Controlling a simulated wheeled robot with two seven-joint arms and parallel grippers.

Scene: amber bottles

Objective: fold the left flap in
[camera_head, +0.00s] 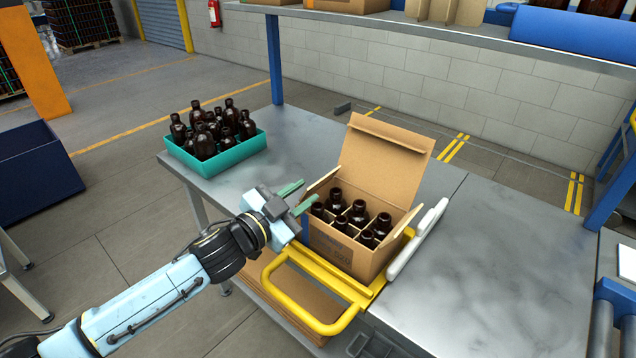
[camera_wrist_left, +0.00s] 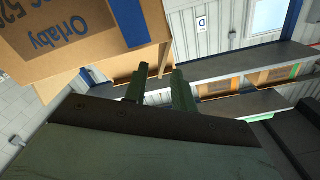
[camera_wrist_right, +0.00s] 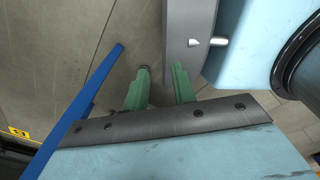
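An open cardboard box (camera_head: 340,252) stands on the workbench with several dark brown bottles (camera_head: 358,214) in its divider cells. Its left flap (camera_head: 322,183) stands up and leans outward at the box's left side. My left gripper (camera_head: 307,193) is beside that flap, left of the box, with its green fingers apart and nothing seen between them. In the left wrist view the printed box wall (camera_wrist_left: 85,30) is close above the left fingers (camera_wrist_left: 158,78); contact cannot be told. My right gripper (camera_wrist_right: 163,75) is open and empty, outside the head view.
The box's tall back flap (camera_head: 385,160) stands up; its right flap (camera_head: 399,241) leans outward. A yellow tubular frame (camera_head: 308,302) surrounds the box's front, with a white bar (camera_head: 418,240) at right. A teal crate (camera_head: 215,160) of bottles sits left. The bench (camera_head: 480,270) is clear at right.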

